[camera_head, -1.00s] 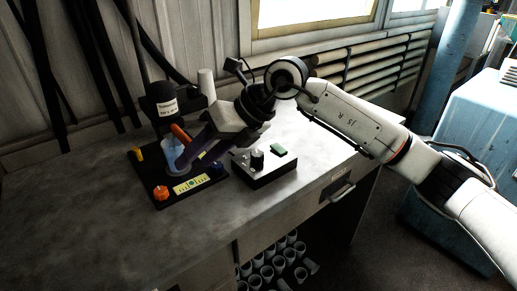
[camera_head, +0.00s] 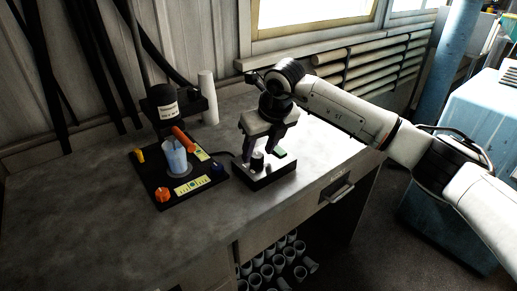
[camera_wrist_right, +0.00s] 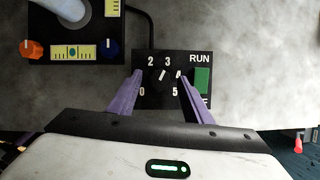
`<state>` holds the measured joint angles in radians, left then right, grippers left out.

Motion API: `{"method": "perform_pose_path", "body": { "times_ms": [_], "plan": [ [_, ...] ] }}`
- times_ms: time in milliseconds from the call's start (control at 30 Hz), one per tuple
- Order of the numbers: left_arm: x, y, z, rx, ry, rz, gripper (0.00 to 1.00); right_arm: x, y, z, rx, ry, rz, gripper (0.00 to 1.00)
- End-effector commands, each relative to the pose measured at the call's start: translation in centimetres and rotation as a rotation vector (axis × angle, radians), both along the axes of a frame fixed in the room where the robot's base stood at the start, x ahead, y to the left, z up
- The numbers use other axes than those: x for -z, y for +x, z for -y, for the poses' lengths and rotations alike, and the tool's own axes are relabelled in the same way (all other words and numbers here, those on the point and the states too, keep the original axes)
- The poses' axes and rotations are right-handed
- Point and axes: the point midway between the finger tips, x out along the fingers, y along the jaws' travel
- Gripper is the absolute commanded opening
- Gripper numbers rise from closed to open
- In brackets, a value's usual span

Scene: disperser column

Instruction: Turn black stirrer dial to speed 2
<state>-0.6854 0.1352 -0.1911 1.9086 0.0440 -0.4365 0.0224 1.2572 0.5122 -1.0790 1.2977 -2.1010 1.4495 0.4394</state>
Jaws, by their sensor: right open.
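The black stirrer dial (camera_head: 257,161) stands on top of a small dark control box (camera_head: 268,181) on the bench. In the right wrist view the dial (camera_wrist_right: 163,76) has a white pointer line that leans up and right, roughly toward the 3. White numbers 0, 2, 3, 4 and 5 show around it; the 1 is hidden. My right gripper (camera_head: 259,156) is open above the box. In its wrist view the purple fingers (camera_wrist_right: 160,74) lie on either side of the dial, with gaps and nothing held. My left gripper is not in view.
A green RUN switch (camera_wrist_right: 202,80) sits close to the right finger. The stirrer stand (camera_head: 170,202) is left of the box, with a blue beaker (camera_head: 175,155), an orange knob (camera_head: 162,194) and an orange handle (camera_head: 184,140). A white cylinder (camera_head: 208,97) stands behind. The front bench is clear.

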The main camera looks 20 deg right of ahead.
Motion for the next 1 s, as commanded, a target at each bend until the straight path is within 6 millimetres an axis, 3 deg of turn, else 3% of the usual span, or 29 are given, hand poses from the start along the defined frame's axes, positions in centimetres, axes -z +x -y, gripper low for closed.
{"method": "perform_pose_path", "body": {
  "times_ms": [367, 600, 1000],
  "plan": [
    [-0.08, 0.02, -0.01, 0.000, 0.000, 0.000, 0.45, 0.72, 0.25, -0.06, -0.001, 0.000, 0.000, 0.45],
    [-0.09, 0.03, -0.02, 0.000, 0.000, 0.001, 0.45, 0.68, 0.24, -0.06, -0.001, 0.000, 0.000, 0.05],
    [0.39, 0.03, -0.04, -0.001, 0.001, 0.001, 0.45, 0.70, 0.28, 0.04, -0.074, 0.001, 0.001, 0.04]
  ]
}}
